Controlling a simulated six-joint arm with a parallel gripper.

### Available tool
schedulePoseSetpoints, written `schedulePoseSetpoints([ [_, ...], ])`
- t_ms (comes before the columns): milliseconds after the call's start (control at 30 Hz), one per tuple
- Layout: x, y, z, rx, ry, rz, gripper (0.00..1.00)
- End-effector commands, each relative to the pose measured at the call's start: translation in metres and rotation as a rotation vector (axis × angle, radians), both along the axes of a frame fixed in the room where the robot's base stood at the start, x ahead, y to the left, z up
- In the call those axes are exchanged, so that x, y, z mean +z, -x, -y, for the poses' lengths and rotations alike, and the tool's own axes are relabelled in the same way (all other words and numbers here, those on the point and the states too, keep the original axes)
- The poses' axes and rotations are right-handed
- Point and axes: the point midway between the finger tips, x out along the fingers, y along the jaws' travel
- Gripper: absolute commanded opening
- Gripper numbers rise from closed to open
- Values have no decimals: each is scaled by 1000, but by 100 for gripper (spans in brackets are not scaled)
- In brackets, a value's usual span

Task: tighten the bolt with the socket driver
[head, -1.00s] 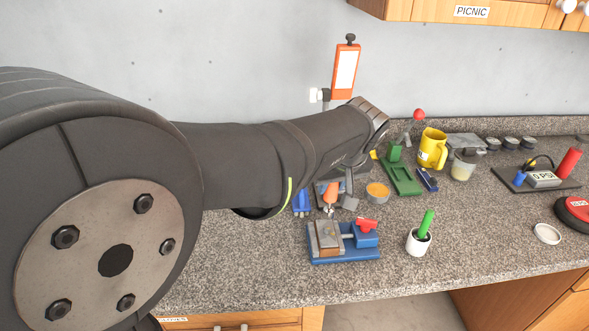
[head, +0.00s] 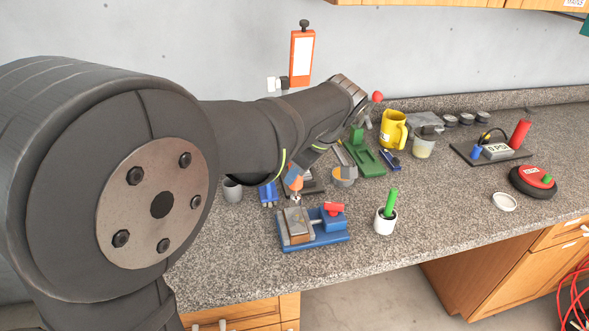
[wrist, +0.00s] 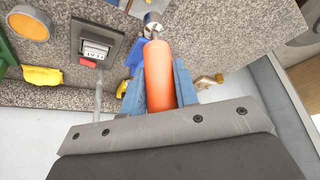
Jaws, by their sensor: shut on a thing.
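My gripper (wrist: 158,88) is shut on the orange handle of the socket driver (wrist: 158,68), whose silver end points away from the wrist. In the head view the orange handle (head: 294,179) shows below my arm, with the metal end pointing down. That end is over the block (head: 296,226) in the blue vise (head: 318,241). I cannot tell whether it touches. The bolt cannot be made out; the driver's end may hide it. My arm hides much of the gripper in the head view.
A white cup (head: 384,226) with a green-handled thing stands right of the vise. A black board with a gauge (head: 494,152) lies at right. The counter's front right is mostly clear.

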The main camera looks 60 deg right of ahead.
Motion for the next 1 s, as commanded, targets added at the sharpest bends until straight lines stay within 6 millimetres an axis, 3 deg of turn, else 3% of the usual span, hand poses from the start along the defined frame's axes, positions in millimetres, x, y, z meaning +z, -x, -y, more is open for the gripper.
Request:
schedulePoseSetpoints([
  [400,0,0,0,76,0,0,2],
  [733,0,0,2,387,0,0,2],
  [1000,0,0,1,408,0,0,2],
])
